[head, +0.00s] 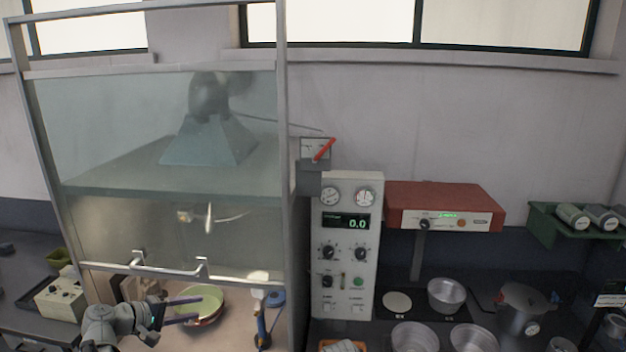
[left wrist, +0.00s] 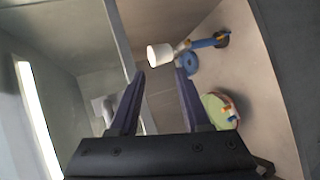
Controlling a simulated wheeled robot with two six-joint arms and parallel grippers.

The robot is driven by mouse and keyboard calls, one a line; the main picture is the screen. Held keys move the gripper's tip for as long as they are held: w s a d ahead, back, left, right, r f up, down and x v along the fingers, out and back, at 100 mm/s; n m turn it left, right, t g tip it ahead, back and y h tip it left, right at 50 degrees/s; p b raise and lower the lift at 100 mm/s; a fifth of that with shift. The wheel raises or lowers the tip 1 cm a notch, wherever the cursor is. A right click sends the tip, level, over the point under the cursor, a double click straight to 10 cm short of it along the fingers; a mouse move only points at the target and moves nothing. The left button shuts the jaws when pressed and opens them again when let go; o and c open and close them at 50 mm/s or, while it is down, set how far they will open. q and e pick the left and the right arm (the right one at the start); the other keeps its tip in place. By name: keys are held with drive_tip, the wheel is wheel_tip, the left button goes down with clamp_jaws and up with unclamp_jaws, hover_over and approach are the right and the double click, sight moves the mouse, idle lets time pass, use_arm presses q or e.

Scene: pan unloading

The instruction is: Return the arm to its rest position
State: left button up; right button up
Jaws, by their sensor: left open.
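My left gripper (head: 184,309) is at the lower left of the head view, in front of the glass-fronted cabinet's lower opening. Its two dark purple fingers are spread, with nothing between them. They also show spread in the left wrist view (left wrist: 160,78). A pan with a pale green inside (head: 205,303) lies just beyond and beside the fingers in the head view; the fingers cover part of it. In the left wrist view the pan (left wrist: 219,110) shows at the right, partly behind a finger. My right gripper is in neither view.
The raised glass sash (head: 160,150) with its handle (head: 170,268) hangs above my left arm. A blue stand (head: 262,325) is right of the pan. A control panel (head: 348,245) stands right of the cabinet, with several metal pots (head: 447,295) farther right. A white cup-shaped piece (left wrist: 160,55) shows in the wrist view.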

use_arm(q)
drive_tip(key=s+d+f+m+g+b, duration=0.3)
drive_tip(key=d+f+g, duration=0.1)
drive_tip(key=d+f, duration=0.6)
drive_tip(key=s+d+f+m+g+y+b, duration=0.6)
drive_tip(key=s+d+f+m+y+b, duration=0.4)
drive_tip(key=s+d+f, duration=0.7)
drive_tip(key=shift+s+d+f+m, duration=0.25)
drive_tip(key=shift+s+d+m, duration=0.15)
drive_tip(key=shift+s, duration=0.2)
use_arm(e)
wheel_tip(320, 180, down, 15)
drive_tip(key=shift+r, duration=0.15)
